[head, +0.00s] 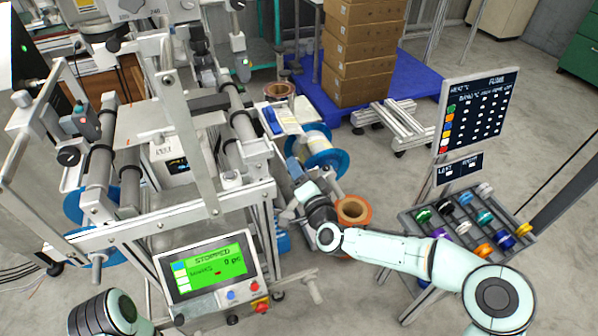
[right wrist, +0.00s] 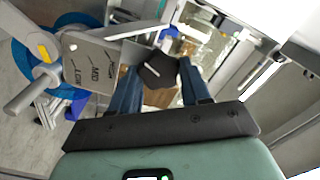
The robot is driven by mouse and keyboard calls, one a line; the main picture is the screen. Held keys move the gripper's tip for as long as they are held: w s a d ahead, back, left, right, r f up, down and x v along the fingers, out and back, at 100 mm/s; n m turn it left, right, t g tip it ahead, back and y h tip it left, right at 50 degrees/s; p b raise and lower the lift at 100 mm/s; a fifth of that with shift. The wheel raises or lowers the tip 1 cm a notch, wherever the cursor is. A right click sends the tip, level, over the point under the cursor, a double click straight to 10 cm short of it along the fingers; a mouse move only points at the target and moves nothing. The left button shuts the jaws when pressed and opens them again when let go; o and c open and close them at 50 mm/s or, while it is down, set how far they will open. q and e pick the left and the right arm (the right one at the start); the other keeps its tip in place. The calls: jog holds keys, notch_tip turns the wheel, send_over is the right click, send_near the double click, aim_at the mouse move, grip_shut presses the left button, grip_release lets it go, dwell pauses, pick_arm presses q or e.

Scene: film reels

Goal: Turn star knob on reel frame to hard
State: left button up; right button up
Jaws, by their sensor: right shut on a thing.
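The star knob (right wrist: 158,70) is black and sits in the middle of the right wrist view, between the two dark blue fingers of my right gripper (right wrist: 160,72). The gripper is shut on it. Beside the knob is a grey plate (right wrist: 92,78) with the printed marks MED and LOW; no mark reading hard can be made out. In the head view my right gripper (head: 294,170) reaches the right side of the reel frame (head: 205,210), by a blue reel (head: 322,150). The knob is hidden there. My left arm shows at the bottom left, its gripper out of view.
An orange-brown reel (head: 353,212) stands just right of my right gripper. A rack of coloured spools (head: 470,225) and a dark sign board (head: 478,110) are at the right. A screen reading STOPPED (head: 207,270) is on the frame's front. Cardboard boxes (head: 360,50) stand behind.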

pick_arm(q)
jog(key=shift+s+a+f+g+b, duration=0.1)
jog(key=shift+s+f+g+b, duration=0.2)
jog(key=shift+s, duration=0.3)
jog(key=shift+s+a+f+g+b, duration=0.1)
jog(key=shift+s+f+g+b, duration=0.15)
jog(key=shift+s, duration=0.3)
pick_arm(e)
jog(key=m, duration=1.1)
jog(key=shift+f+m, duration=0.2)
jog(key=shift+m, duration=0.2)
jog(key=shift+a, duration=0.1)
jog(key=o, duration=1.1)
jog(key=shift+c, duration=0.2)
jog(key=shift+s, duration=0.1)
